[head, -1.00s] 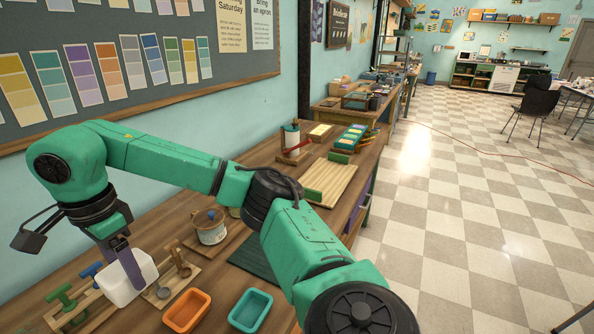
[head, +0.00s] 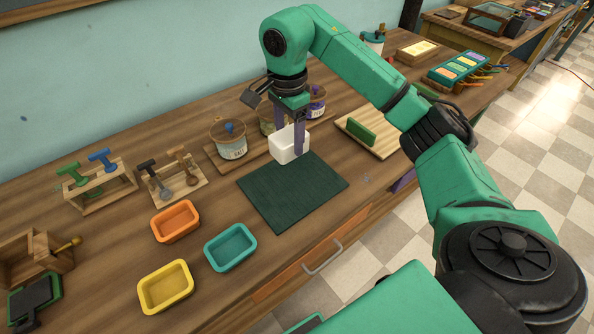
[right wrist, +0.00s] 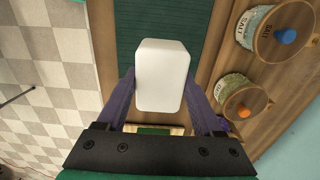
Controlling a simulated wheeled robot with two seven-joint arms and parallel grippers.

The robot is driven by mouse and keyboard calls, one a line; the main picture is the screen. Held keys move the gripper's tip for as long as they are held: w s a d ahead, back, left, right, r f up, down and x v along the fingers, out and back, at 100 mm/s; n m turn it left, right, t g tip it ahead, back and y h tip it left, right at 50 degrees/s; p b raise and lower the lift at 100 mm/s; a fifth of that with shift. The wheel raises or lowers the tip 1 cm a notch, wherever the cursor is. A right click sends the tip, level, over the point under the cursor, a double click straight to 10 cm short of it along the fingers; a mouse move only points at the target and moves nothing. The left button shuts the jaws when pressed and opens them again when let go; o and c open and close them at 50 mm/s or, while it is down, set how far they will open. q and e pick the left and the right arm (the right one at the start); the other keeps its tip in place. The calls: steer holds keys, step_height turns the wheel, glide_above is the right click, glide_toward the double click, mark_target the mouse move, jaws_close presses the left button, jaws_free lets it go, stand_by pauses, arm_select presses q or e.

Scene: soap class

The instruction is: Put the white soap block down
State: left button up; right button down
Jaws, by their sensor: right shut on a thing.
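The white soap block (head: 284,147) is held in my right gripper (head: 289,130), at the back edge of the dark green mat (head: 292,196) in the head view. In the right wrist view the soap block (right wrist: 162,75) sits between the two purple fingers of my right gripper (right wrist: 162,98), which is shut on it. The mat (right wrist: 162,25) shows beyond the block there. I cannot tell whether the block touches the mat or the table. My left gripper is not in view.
A salt jar (head: 229,140) stands close left of the block, with more jars behind. A wooden board (head: 375,138) with a green block lies to the right. Orange (head: 175,221), teal (head: 231,247) and yellow (head: 166,287) trays sit front left. The mat's middle is bare.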

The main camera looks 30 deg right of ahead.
steer(key=f, duration=0.4)
steer(key=f+p, duration=0.1)
steer(key=f, duration=0.2)
steer(key=f+p, duration=0.1)
steer(key=f, duration=0.3)
steer(key=shift+d+f, duration=0.3)
steer(key=shift+f, duration=0.05)
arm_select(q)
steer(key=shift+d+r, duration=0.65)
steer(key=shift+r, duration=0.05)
arm_select(e)
steer(key=shift+d+f, duration=0.1)
steer(key=shift+f, duration=0.3)
steer(key=shift+f, duration=0.15)
steer(key=shift+c, duration=1)
jaws_free()
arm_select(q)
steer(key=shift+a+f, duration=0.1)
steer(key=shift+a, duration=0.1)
arm_select(e)
steer(key=shift+o, duration=0.8)
steer(key=shift+r, duration=0.35)
step_height(320, 180, up, 12)
steer(key=shift+f+b, duration=0.1)
steer(key=shift+b, duration=0.8)
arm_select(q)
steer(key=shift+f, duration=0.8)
